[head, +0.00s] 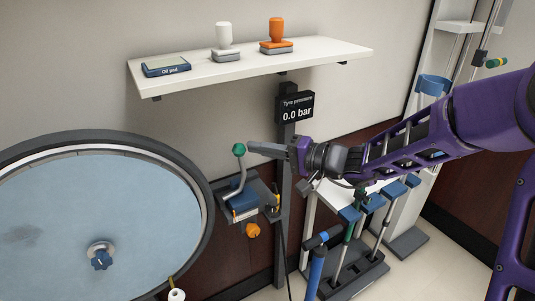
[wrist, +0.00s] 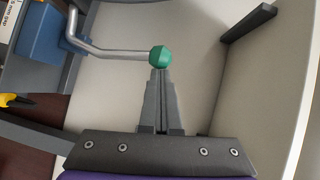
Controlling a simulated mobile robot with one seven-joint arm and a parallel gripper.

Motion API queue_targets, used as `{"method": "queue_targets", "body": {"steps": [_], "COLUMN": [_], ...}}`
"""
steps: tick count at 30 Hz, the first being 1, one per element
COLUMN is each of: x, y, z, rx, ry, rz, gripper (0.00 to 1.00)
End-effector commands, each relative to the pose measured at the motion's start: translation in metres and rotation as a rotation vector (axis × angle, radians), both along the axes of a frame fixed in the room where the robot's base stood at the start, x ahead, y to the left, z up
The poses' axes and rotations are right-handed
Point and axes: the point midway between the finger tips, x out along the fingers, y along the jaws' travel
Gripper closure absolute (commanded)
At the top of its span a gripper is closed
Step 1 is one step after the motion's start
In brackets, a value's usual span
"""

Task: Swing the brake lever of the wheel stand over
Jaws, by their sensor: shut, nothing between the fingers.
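The brake lever (head: 238,176) is a bent grey rod with a green faceted knob (head: 239,150), rising from a blue block (head: 243,199) on the wheel stand's bracket beside the wheel. My gripper (head: 252,147) is shut and empty, its tips pointing left at the knob. In the wrist view the knob (wrist: 160,57) lies right at the tips of my gripper (wrist: 160,72), and the rod (wrist: 105,50) runs left from it to the blue block. The tips look very close to or touching the knob; I cannot tell which.
The large wheel (head: 60,225) fills the lower left. A white shelf (head: 255,64) above holds an oil pad, a white stamp and an orange stamp. A post with a tyre pressure display (head: 295,107) stands behind my gripper. A rack of pumps (head: 350,270) stands lower right.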

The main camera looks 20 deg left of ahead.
Motion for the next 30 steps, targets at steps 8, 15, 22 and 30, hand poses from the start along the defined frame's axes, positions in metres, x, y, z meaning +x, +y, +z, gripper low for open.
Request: {"method": "queue_targets", "body": {"steps": [8, 15, 22, 30], "x": [-0.005, -0.006, -0.004, 0.024], "y": [0.005, 0.005, 0.004, -0.018], "z": [0.001, 0.002, 0.002, 0.010], "rx": [-0.027, -0.027, -0.027, -0.028], "ry": [-0.032, -0.032, -0.032, -0.034], "rz": [0.002, 0.003, 0.003, 0.000], "gripper": [1.00, 1.00, 1.00, 1.00]}}
